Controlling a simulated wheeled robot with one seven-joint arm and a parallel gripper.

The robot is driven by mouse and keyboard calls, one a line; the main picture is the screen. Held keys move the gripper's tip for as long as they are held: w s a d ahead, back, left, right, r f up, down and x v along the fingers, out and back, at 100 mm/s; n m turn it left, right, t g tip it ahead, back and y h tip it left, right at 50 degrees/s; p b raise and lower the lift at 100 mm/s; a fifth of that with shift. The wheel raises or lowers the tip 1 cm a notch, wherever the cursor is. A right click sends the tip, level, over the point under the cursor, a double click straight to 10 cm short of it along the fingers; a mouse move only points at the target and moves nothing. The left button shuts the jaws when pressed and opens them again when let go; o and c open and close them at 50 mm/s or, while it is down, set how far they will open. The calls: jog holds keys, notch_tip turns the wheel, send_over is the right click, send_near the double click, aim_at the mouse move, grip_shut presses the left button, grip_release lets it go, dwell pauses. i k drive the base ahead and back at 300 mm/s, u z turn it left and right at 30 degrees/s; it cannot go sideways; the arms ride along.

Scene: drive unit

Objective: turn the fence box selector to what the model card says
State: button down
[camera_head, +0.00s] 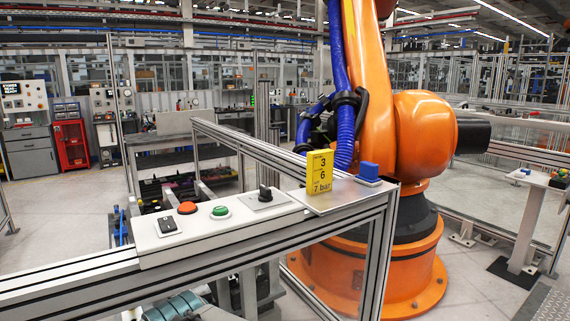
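The fence box (230,228) is a long pale panel on top of the aluminium fence rail. Its selector (265,193) is a black knob on a grey square plate near the panel's right end; I cannot tell which way it points. The yellow model card (319,172) stands upright to the right of the selector, on a grey plate, and reads 3, 6 and 7 bar from top to bottom. My gripper is not in view.
A blue block (369,171) sits right of the card. A large orange robot arm (368,100) stands close behind. Open floor (70,215) lies at left.

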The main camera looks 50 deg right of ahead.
aim_at(266, 195)
jog(key=z, duration=1.7)
